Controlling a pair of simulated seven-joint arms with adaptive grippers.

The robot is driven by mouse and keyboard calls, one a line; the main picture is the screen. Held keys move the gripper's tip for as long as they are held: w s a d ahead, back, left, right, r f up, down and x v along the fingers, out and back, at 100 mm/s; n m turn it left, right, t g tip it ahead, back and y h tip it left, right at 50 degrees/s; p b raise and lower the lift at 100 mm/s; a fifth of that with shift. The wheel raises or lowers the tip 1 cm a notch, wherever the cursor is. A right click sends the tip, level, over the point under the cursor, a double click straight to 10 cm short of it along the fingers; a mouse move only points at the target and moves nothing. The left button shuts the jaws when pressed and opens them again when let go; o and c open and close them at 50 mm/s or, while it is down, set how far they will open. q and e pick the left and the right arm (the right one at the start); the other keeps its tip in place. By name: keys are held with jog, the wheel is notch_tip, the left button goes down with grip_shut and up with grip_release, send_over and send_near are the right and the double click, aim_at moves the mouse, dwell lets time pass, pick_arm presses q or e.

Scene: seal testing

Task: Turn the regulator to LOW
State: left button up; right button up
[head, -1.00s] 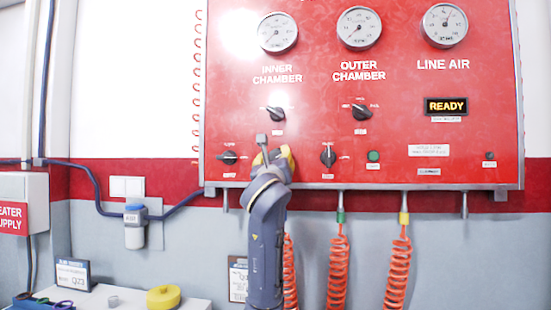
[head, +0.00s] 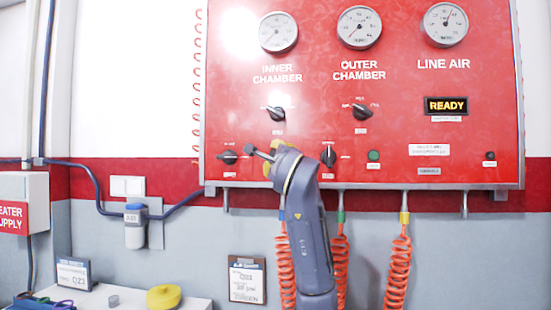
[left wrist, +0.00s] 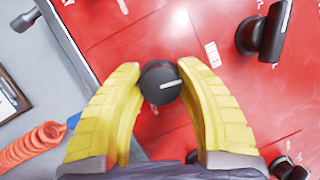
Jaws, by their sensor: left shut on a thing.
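A black round knob (left wrist: 160,84) with a white pointer line sits on the red panel in the left wrist view, between the two yellow fingers of my left gripper (left wrist: 160,88). The gripper is shut on it, one finger on each side. The pointer line runs nearly sideways to the right in that view. In the head view my left gripper (head: 270,160) is against the lower part of the panel (head: 420,90), between two black lower-row knobs, and hides the held knob. The printing around it cannot be read. My right gripper is in neither view.
A left black knob (head: 229,157), a right black knob (head: 328,157) and the inner chamber knob (head: 277,113) are close around the gripper. Orange coiled hoses (head: 398,270) hang below the panel. A yellow round object (head: 163,297) lies on the white table at lower left.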

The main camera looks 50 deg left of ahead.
pick_arm(q)
jog(key=n+g+h, duration=0.1)
jog(key=n, duration=0.2)
jog(key=n+h, duration=0.1)
jog(key=n, duration=0.3)
jog(key=shift+d+r+g, duration=0.1)
jog(key=shift+g, duration=0.3)
jog(key=n+h, duration=0.1)
jog(key=n, duration=0.2)
jog(key=shift+h, duration=0.3)
jog(key=n+h, duration=0.1)
jog(key=n, duration=0.2)
jog(key=shift+h, duration=0.3)
jog(key=shift+c, duration=0.2)
jog(key=n+t+h, duration=0.1)
jog(key=n, duration=0.1)
jog(key=shift+n, duration=0.3)
jog(key=n+h, duration=0.1)
jog(key=n+t, duration=0.1)
jog(key=shift+f+n+h, duration=0.3)
jog(key=shift+h, duration=0.1)
jog(key=n+t+h, duration=0.1)
jog(key=n, duration=0.1)
jog(key=shift+f+n+h, duration=0.1)
jog(key=shift+n+h, duration=0.2)
jog(key=shift+n, duration=0.1)
jog(key=shift+w+f+n+t+h, duration=0.1)
jog(key=shift+n+t+h, duration=0.45)
jog(key=shift+n, duration=0.35)
